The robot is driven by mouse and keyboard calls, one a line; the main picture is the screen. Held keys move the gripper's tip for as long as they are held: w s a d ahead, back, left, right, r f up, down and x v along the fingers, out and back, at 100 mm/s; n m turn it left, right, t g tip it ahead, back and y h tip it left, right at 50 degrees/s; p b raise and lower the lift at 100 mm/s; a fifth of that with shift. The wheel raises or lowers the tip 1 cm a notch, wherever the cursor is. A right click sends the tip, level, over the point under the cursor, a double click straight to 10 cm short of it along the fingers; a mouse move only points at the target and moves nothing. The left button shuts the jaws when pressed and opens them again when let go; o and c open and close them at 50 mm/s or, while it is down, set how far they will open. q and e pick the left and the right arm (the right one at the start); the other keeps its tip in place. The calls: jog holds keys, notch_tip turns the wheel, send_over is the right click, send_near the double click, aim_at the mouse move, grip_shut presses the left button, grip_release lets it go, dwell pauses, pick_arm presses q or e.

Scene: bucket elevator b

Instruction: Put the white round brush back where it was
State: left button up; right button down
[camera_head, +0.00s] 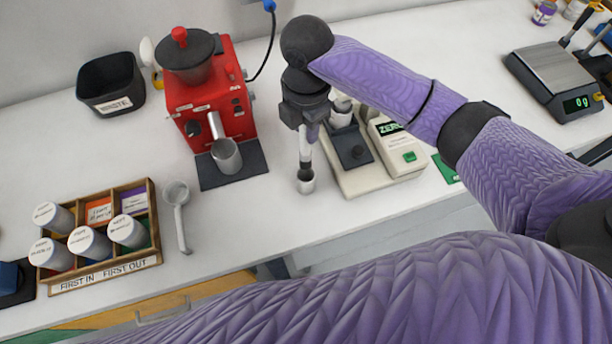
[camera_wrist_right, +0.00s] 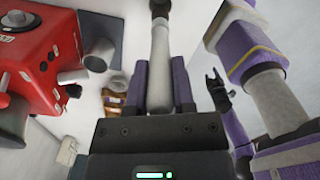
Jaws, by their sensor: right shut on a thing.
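The white round brush (camera_head: 305,146) is held upright by my right gripper (camera_head: 306,128). Its pale handle (camera_wrist_right: 160,60) runs between the two purple fingers in the right wrist view, with a dark part at the far end. My left gripper does not show in the head view. A dark claw (camera_wrist_right: 216,82) on a purple arm shows small in the wrist view, its opening unclear.
A red grinder (camera_head: 218,105) with a metal cup (camera_head: 227,157) stands left of the brush. A cream scale-like device (camera_head: 385,165) stands close on the right. A wooden rack (camera_head: 105,275) of canisters, a spoon-like scoop (camera_head: 178,215) and a black waste bin (camera_head: 110,85) are further left.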

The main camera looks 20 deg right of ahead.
aim_at(306, 158)
jog(key=shift+n, duration=0.5)
notch_tip(306, 158, down, 10)
jog(key=shift+f+b, duration=0.1)
jog(key=shift+b, duration=1)
jog(key=shift+f, duration=0.15)
jog(key=shift+c, duration=2.3)
grip_release()
jog(key=shift+r, duration=0.4)
notch_tip(306, 158, up, 12)
jog(key=p, duration=0.2)
jog(key=shift+f+p, duration=0.15)
jog(key=shift+p, duration=0.15)
